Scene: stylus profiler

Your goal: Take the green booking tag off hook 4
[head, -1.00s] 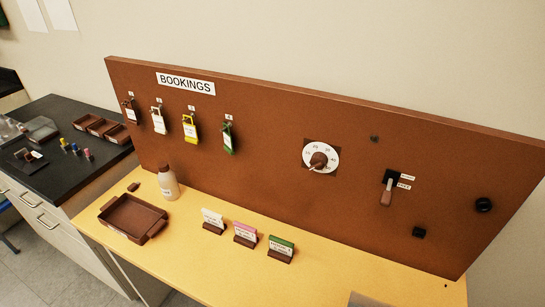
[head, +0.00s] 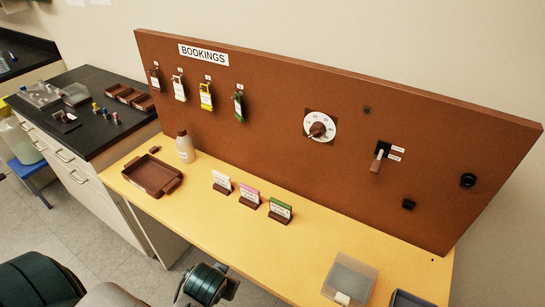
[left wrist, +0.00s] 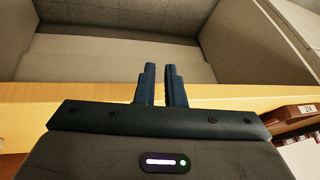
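The green booking tag (head: 239,105) hangs on the rightmost of the hooks under the BOOKINGS sign (head: 204,54) on the brown board. The small number label above it is too small to read. My left gripper (left wrist: 162,84) shows only in the left wrist view. Its two dark fingers stand close together with a narrow gap and nothing between them. It is away from the green tag, which I cannot make out in that view. In the head view my left gripper's fingers are not visible. My right gripper is not in view.
Dark (head: 154,80), white (head: 179,90) and yellow (head: 206,98) tags hang left of the green one. Below stand a bottle (head: 185,148), a brown tray (head: 152,177) and three card stands (head: 250,196). A dial (head: 320,128) and a lever (head: 378,160) sit farther right.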

